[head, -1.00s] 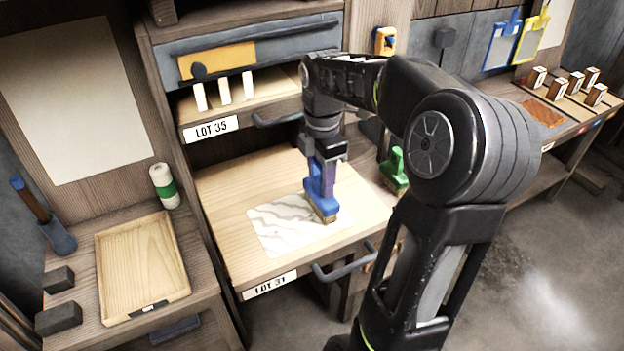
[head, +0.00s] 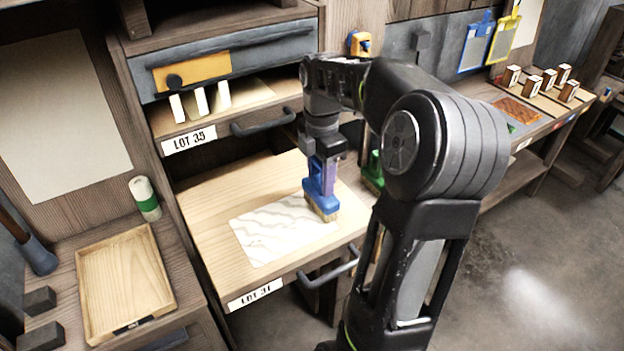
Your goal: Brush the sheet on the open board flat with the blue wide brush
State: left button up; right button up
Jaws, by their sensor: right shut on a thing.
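The open board (head: 215,200) is a pale wooden pull-out shelf with a LOT 31 label on its front. A white sheet (head: 270,235) with faint wavy ripples lies on it, towards the front. My right gripper (head: 324,160) points down and is shut on the blue wide brush (head: 320,195). The brush is upright, its tan bristles at the sheet's right end; they look in contact, and they hide that part of the sheet. My left gripper is out of view.
A green brush (head: 373,172) stands right of the board, partly behind my arm. The LOT 35 shelf (head: 185,120) overhangs the board's back. A wooden tray (head: 125,280) and a green-white roll (head: 145,198) are at left. A dark handle (head: 328,268) juts from the board's front.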

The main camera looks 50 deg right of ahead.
dwell(0.6)
jog(key=shift+a, duration=0.1)
jog(key=shift+w+a+f+b, duration=0.15)
jog(key=shift+w+a, duration=0.15)
jog(key=shift+a, duration=0.55)
jog(key=shift+w+a+r+b, duration=0.15)
jog(key=shift+w+a, duration=0.15)
jog(key=shift+a, duration=0.55)
jog(key=shift+a+f, duration=0.1)
jog(key=shift+w+a, duration=0.35)
jog(key=shift+a, duration=0.55)
jog(key=shift+w+a, duration=0.3)
jog(key=shift+a, duration=0.55)
jog(key=shift+w+a, duration=0.3)
jog(key=shift+a, duration=0.6)
jog(key=shift+w+a, duration=0.3)
jog(key=shift+a, duration=0.6)
